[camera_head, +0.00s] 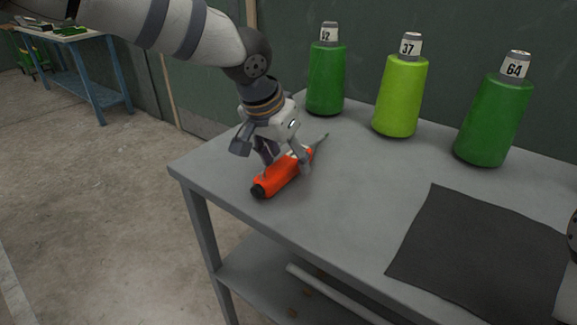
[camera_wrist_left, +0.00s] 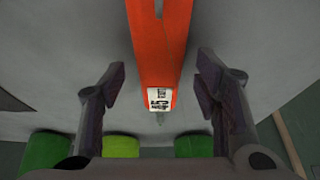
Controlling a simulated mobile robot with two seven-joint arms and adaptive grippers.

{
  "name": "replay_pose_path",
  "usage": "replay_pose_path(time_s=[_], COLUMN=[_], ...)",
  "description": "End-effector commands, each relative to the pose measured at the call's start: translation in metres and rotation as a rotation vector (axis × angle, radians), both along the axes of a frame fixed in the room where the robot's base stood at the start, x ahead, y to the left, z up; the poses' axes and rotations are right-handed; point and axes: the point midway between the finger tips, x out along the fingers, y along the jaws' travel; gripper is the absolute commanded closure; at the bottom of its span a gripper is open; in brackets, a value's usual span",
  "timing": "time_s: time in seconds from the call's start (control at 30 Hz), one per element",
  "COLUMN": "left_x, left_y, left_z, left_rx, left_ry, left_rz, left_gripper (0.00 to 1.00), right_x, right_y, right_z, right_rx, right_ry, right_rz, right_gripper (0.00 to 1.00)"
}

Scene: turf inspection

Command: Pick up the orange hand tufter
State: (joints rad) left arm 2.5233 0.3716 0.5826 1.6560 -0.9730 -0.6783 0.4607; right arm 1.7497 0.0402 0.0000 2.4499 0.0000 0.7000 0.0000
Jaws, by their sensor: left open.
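The orange hand tufter (camera_head: 283,177) lies on the grey table near its left end, with a black butt end towards the front and a thin metal tip towards the back. My left gripper (camera_head: 285,163) is over the tufter from above, its fingers open on either side of it. In the left wrist view the tufter (camera_wrist_left: 158,50) runs between the two open fingers (camera_wrist_left: 160,88), with a gap on each side and a white label near its tip end. My right gripper is not seen; only a dark part shows at the head view's right edge.
Three yarn cones stand at the back of the table (camera_head: 340,215): a dark green one (camera_head: 326,80), a lime one (camera_head: 400,97) and another dark green one (camera_head: 490,125). A dark mat (camera_head: 480,255) lies at the front right. A blue bench (camera_head: 90,75) stands far left.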

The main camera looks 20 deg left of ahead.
Motion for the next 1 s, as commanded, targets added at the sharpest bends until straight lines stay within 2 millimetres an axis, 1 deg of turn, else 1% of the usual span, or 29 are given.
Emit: replay_pose_path(time_s=[0.1,0.13,0.17,0.2,0.27,0.3,0.37,0.4,0.63,0.77,0.87,0.9,1.0], left_x=[0.0,0.0,0.0,0.0,0.0,0.0,0.0,0.0,0.0,0.001,0.001,-0.003,-0.026], left_y=[0.0,0.0,0.0,0.0,0.0,0.0,0.0,0.0,0.0,0.0,0.0,-0.002,-0.008], left_z=[0.003,0.003,0.004,0.004,0.003,0.003,0.003,0.003,0.004,0.014,0.033,0.045,0.075], left_rx=[0.0,0.0,0.0,0.0,-0.001,-0.001,-0.001,-0.001,-0.001,-0.001,-0.002,-0.001,0.0], left_ry=[-0.005,-0.005,-0.005,-0.004,-0.004,-0.004,-0.004,-0.004,-0.005,-0.007,-0.011,-0.012,-0.021], left_rz=[-0.001,-0.001,-0.001,-0.001,0.0,0.0,0.0,0.0,0.0,0.003,0.002,-0.001,-0.001], left_gripper=[0.43,0.46,0.52,0.61,0.75,0.84,0.98,1.0,1.0,1.0,1.0,1.0,1.0], right_x=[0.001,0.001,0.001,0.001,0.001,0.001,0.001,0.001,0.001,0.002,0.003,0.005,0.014], right_y=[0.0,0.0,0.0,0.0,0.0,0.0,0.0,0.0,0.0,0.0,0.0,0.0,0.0], right_z=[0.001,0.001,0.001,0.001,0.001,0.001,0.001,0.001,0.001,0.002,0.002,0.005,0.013], right_rx=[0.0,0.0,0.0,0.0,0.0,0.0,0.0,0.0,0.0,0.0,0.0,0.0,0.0], right_ry=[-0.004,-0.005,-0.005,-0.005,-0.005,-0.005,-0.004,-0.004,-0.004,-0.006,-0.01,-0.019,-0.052], right_rz=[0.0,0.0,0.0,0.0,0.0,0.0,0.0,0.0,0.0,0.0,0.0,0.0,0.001], right_gripper=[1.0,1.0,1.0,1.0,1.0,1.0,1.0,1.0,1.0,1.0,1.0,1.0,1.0])
